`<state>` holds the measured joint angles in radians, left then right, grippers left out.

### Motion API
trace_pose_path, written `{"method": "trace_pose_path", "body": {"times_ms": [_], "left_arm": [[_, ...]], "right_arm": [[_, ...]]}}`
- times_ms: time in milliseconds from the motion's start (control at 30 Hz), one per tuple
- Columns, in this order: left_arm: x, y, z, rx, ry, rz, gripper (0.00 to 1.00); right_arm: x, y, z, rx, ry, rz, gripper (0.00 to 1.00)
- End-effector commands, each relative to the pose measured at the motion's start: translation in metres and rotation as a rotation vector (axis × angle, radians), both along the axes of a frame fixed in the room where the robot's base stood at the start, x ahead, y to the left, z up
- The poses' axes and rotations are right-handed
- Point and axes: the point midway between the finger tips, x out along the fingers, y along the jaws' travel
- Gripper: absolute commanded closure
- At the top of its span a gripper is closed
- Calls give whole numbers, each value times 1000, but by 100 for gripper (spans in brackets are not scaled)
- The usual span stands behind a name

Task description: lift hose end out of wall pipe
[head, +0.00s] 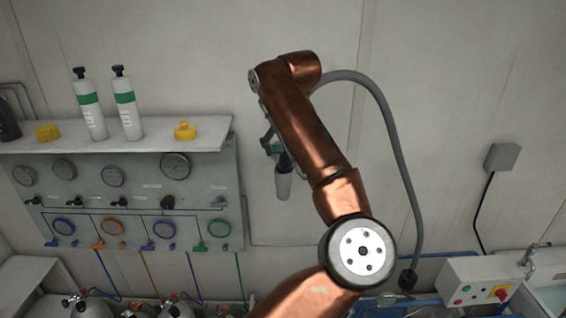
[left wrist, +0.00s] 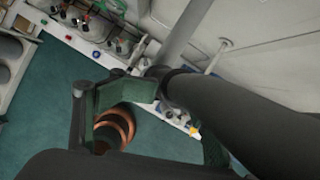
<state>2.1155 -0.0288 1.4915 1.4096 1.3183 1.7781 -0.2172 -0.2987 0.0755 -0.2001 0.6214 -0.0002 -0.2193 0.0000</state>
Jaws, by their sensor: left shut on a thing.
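The grey hose (head: 392,122) comes from behind my copper left arm, arches right and hangs to the bench. My left gripper (head: 272,143), partly hidden by the arm, is beside the wall. In the left wrist view, the green-grey fingers of my left gripper (left wrist: 170,108) are shut around the thick dark hose end (left wrist: 225,108). My right gripper is not in view.
A gauge panel (head: 130,195) with a shelf (head: 150,145) carrying two bottles and yellow caps is at left. A control box (head: 482,282) with buttons stands at lower right beside a sink. The wall right of the hose is mostly clear.

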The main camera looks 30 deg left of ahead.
Motion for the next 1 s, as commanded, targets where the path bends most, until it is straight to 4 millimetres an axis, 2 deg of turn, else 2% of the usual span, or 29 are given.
{"method": "trace_pose_path", "body": {"times_ms": [100,367,667,767,1000], "left_arm": [[1,0,-1,-1,1,-1,73],[1,0,-1,0,1,-2,90],[1,-1,1,0,-1,-4,91],[2,-1,6,1,-2,-4,100],[-1,-3,37,2,-5,-4,100]], "right_arm": [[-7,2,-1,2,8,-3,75],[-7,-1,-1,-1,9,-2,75],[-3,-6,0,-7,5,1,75],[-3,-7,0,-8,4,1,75],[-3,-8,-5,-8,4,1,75]]}}
